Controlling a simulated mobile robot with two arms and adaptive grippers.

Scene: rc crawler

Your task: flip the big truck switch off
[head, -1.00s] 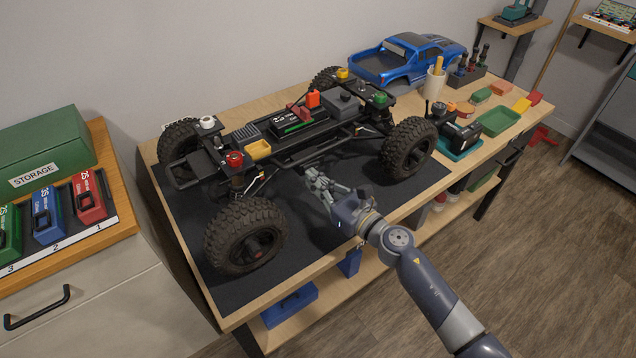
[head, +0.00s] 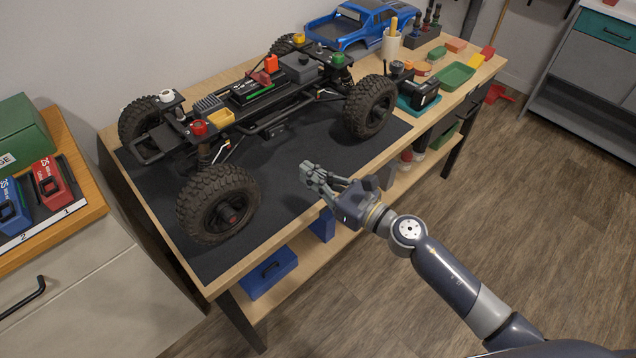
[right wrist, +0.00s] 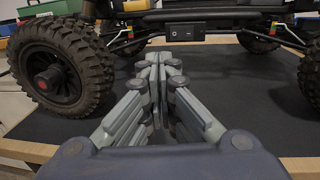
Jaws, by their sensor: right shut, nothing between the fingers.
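The big truck (head: 262,112) is a black crawler chassis with large knobby tyres, standing on the dark mat. Its switch is on a small black box (right wrist: 186,32) low on the near side, between the wheels. The box shows small in the head view (head: 276,131). I cannot tell which way the switch is set. My right gripper (head: 309,172) is shut and empty, above the mat in front of the truck's side and apart from it. In the right wrist view its closed fingers (right wrist: 158,62) point toward the truck, just left of the box. My left gripper is not in view.
The workbench's wooden front edge (head: 245,268) runs below my right arm. A front wheel (head: 218,205) and another wheel (head: 370,107) flank the gap. A blue truck body (head: 352,24), a green tray (head: 456,77) and tools stand at the bench's far right. The mat between the wheels is clear.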

